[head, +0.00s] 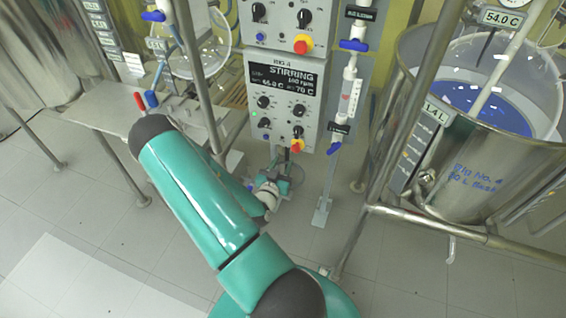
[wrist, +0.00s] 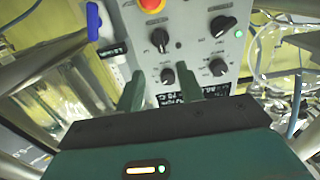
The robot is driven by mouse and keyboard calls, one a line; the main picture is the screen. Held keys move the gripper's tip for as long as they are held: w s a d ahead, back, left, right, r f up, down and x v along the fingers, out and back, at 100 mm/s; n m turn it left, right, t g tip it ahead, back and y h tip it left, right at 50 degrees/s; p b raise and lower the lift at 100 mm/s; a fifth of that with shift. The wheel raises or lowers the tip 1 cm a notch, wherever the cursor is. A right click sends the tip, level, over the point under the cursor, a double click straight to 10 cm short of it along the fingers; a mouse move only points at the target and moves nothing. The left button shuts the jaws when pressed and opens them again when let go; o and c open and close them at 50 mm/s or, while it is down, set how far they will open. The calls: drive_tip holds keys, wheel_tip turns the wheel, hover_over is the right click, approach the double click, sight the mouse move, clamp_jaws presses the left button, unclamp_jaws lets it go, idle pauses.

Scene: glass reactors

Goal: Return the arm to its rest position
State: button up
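My teal arm (head: 200,195) rises from the bottom of the head view to a dark elbow at the left and bends down behind itself. My gripper (head: 272,183) is small and partly hidden there, just below the control panel (head: 285,90). In the wrist view, the two green fingers of my gripper (wrist: 163,88) stand apart with nothing held between them. The panel (wrist: 190,48) is behind the fingers and appears upside down, with several black knobs, a red-and-yellow knob (wrist: 152,4) and a green light. I cannot tell how far the fingertips are from it.
A steel vessel (head: 480,180) with blue liquid stands at the right in a pipe frame (head: 430,226). Glassware (head: 200,50) and metal posts stand at the left, beside a low bench (head: 100,112). A blue-handled valve line (head: 350,90) hangs right of the panel. Tiled floor (head: 90,215) is clear at lower left.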

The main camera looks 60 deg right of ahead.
idle(0.4)
drive_tip(key=w+a+r+t+y, duration=0.1)
drive_tip(key=w+a+r+y, duration=0.25)
drive_tip(key=w, duration=0.45)
drive_tip(key=w+a+r+t+y, duration=0.2)
drive_tip(key=w+a+y, duration=0.1)
drive_tip(key=w+a, duration=0.3)
drive_tip(key=w+a+r+n+t+y, duration=0.1)
drive_tip(key=w+a+r+n+y, duration=0.25)
drive_tip(key=a+r, duration=0.55)
drive_tip(key=w+a+r+n+t+y, duration=0.1)
drive_tip(key=w+a+r+n+y, duration=0.35)
drive_tip(key=a, duration=0.55)
drive_tip(key=s+a+r+n+y, duration=0.25)
drive_tip(key=s+a+r, duration=0.25)
drive_tip(key=a+r, duration=0.35)
drive_tip(key=s+a+r+n+g, duration=0.1)
drive_tip(key=s+a+r+n, duration=0.1)
drive_tip(key=s, duration=0.6)
drive_tip(key=s+a+r+n+g, duration=0.1)
drive_tip(key=s+a+r+n, duration=0.2)
drive_tip(key=s+r, duration=0.3)
drive_tip(key=shift+s+a+y, duration=0.4)
drive_tip(key=shift+s+a, duration=0.35)
drive_tip(key=shift+s, duration=0.1)
